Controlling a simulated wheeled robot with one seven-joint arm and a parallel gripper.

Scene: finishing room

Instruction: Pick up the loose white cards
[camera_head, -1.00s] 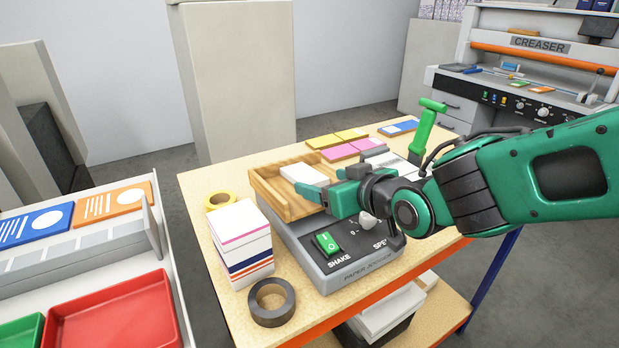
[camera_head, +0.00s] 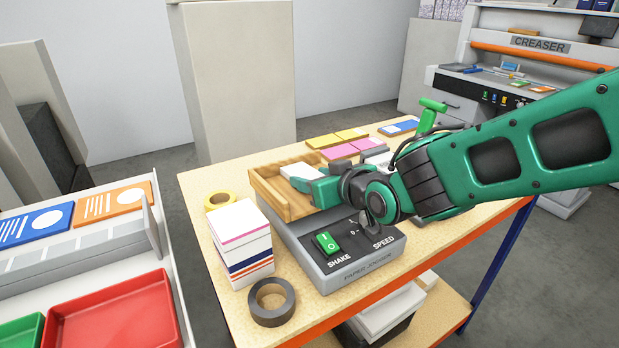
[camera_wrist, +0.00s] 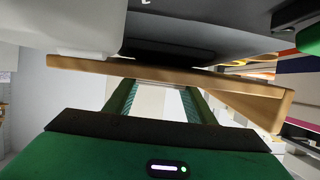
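The loose white cards (camera_head: 299,172) lie in the wooden tray (camera_head: 262,192) on top of the grey paper jogger (camera_head: 345,270) in the head view. My gripper (camera_head: 312,186) is low at the tray's right side, its fingertips at the near edge of the cards and partly covering them. In the wrist view the two green fingers (camera_wrist: 160,92) stand apart, with a pale gap between them. The tray's wooden edge (camera_wrist: 170,74) crosses in front of the fingertips there. I cannot tell whether the fingers touch the cards.
Pink cards (camera_head: 340,152) and yellow cards (camera_head: 323,141) lie behind. A green-handled tool (camera_head: 430,112) stands behind my arm.

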